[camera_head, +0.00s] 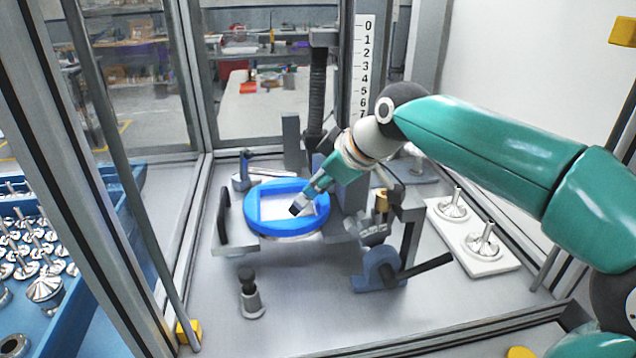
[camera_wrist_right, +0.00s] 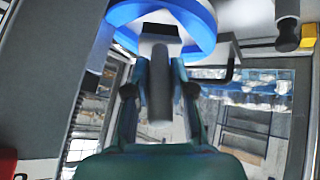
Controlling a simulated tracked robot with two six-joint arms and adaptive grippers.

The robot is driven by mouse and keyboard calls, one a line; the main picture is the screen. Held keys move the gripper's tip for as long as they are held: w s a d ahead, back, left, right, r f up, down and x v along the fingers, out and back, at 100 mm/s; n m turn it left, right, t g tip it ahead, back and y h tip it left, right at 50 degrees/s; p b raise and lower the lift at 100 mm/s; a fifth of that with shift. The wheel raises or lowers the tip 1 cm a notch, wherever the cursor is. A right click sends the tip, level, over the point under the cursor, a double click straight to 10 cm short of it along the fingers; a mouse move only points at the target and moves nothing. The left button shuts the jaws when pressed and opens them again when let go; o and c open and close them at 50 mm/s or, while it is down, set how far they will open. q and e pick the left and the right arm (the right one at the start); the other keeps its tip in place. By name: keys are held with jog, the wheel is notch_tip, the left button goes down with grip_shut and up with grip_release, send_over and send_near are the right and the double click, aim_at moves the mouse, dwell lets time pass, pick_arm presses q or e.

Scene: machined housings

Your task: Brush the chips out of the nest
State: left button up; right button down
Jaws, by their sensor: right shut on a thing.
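The nest is a blue ring (camera_head: 262,226) around a pale square recess (camera_head: 273,207), on a fixture in the middle of the cell in the head view. The blue ring also shows at the top of the wrist view (camera_wrist_right: 122,13). My right gripper (camera_head: 308,194) comes in from the right, reaching down over the recess. It is shut on a grey, handle-like thing (camera_wrist_right: 159,95), seen between its fingers in the wrist view; I take it for the brush. A dark end (camera_head: 296,209) shows low at the recess; contact is unclear. I cannot make out chips. My left gripper is not in view.
A blue clamp with a black lever (camera_head: 420,268) stands right of the nest. A white plate (camera_head: 492,262) carries two shiny parts. A small black-topped post (camera_head: 250,295) stands in front. A blue tray (camera_head: 105,300) of metal parts lies outside, left. Frame bars edge the cell.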

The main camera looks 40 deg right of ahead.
aim_at(319, 171)
jog(key=shift+r+p, duration=2.05)
jog(key=shift+r, duration=0.75)
jog(key=shift+r+p, duration=1.25)
jog(key=shift+r, duration=0.3)
jog(key=shift+f, duration=0.1)
